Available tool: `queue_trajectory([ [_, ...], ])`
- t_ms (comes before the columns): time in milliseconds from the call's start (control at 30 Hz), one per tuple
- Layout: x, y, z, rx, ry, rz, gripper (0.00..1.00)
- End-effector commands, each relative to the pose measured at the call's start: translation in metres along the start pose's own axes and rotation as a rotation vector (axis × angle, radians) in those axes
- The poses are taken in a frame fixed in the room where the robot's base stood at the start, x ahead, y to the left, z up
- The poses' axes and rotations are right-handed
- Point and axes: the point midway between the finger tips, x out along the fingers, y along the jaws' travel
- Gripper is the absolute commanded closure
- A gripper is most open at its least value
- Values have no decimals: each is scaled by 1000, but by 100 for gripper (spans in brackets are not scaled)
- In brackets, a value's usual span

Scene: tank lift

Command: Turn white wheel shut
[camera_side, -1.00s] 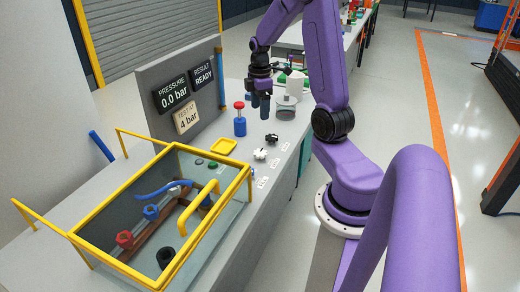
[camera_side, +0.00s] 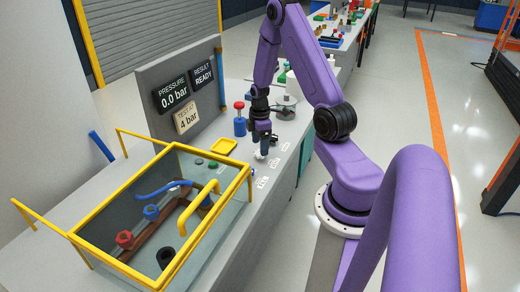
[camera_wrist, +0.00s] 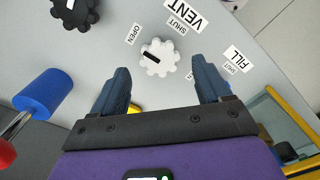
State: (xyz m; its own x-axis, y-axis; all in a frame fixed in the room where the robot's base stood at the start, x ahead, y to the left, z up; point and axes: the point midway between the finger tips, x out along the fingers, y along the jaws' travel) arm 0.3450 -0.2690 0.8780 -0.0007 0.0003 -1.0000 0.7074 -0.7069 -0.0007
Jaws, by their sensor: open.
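The white wheel (camera_wrist: 166,57) lies on the grey bench top in the wrist view, ahead of and between my finger tips. A black bar on it points up and left, nearer the OPEN label (camera_wrist: 134,33) than the SHUT label (camera_wrist: 173,25). A VENT label (camera_wrist: 187,14) is beside it. My gripper (camera_wrist: 161,73) is open and empty, with one finger to each side of the wheel; contact cannot be told. In the side view my gripper (camera_side: 265,150) points down over the wheel, which is mostly hidden there.
A black wheel (camera_wrist: 75,12) and a blue-and-red part (camera_wrist: 45,94) lie left in the wrist view. A FILL label (camera_wrist: 236,55) is right. The panel reads 0.0 bar (camera_side: 172,93).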

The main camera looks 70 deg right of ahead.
Motion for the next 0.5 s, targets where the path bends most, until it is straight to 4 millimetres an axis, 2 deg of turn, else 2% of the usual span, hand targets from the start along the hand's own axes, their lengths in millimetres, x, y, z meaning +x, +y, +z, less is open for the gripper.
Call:
queue_trajectory([
  [200, 22, 0, 0, 0, 0, -1, 23],
  [500, 29, 0, 0, 0, 0, 2, 23],
])
